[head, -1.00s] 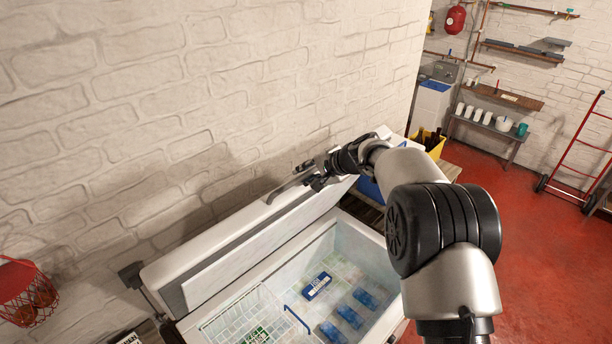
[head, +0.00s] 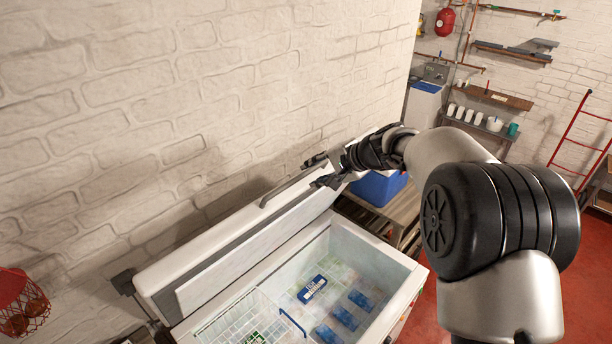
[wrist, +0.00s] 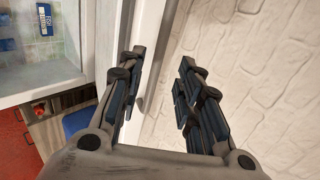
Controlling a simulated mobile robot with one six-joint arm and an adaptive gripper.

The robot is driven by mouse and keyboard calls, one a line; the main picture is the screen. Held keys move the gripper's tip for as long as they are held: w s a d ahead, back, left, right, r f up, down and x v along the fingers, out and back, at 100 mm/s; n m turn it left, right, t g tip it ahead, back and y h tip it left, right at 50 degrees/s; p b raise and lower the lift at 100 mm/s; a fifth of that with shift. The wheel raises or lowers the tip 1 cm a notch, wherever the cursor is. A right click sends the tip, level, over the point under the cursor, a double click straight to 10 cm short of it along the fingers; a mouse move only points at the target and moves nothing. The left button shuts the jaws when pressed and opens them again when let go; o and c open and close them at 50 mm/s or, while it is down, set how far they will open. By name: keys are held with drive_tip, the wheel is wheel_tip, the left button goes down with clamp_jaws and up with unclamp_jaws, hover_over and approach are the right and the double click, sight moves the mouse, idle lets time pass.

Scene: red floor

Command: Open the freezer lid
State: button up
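The chest freezer (head: 412,270) stands against the white brick wall with its inside exposed. Its lid (head: 172,262) is raised, tilted back toward the wall, with a grey handle (head: 290,187) along its outer edge. My gripper (head: 325,178) is at the right end of the lid, near its edge. In the wrist view my gripper (wrist: 163,68) has its two fingers apart, with the lid edge (wrist: 150,75) passing behind them and the wall beyond. Nothing shows between the fingertips. I cannot tell whether a finger touches the lid.
Inside the freezer are a wire basket (head: 240,318), a blue-and-white packet (head: 312,288) and several blue packs (head: 345,317). A blue box (head: 380,188) sits on a wooden bench to the right. A red wire basket (head: 22,300) is at far left. Red floor (head: 420,325) lies right.

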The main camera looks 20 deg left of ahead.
drive_tip(key=shift+v, duration=1.6)
drive_tip(key=shift+a, duration=0.1)
drive_tip(key=s+d+f+n+h+b, duration=0.1)
drive_tip(key=s+d+f+h+b, duration=0.15)
drive_tip(key=s+d+b, duration=0.65)
drive_tip(key=s+d+f+n+h+b, duration=0.2)
drive_tip(key=s+d+f+b, duration=0.2)
drive_tip(key=s+d+b, duration=0.5)
drive_tip(key=s+d+f+n+t+h+b, duration=0.1)
drive_tip(key=s+d+f+h+b, duration=0.4)
drive_tip(key=s+d+f, duration=1.3)
drive_tip(key=s+b, duration=0.1)
drive_tip(key=b, duration=0.3)
drive_tip(key=shift+s+d+b, duration=0.3)
drive_tip(key=shift+s+d, duration=0.05)
drive_tip(key=shift+d, duration=0.05)
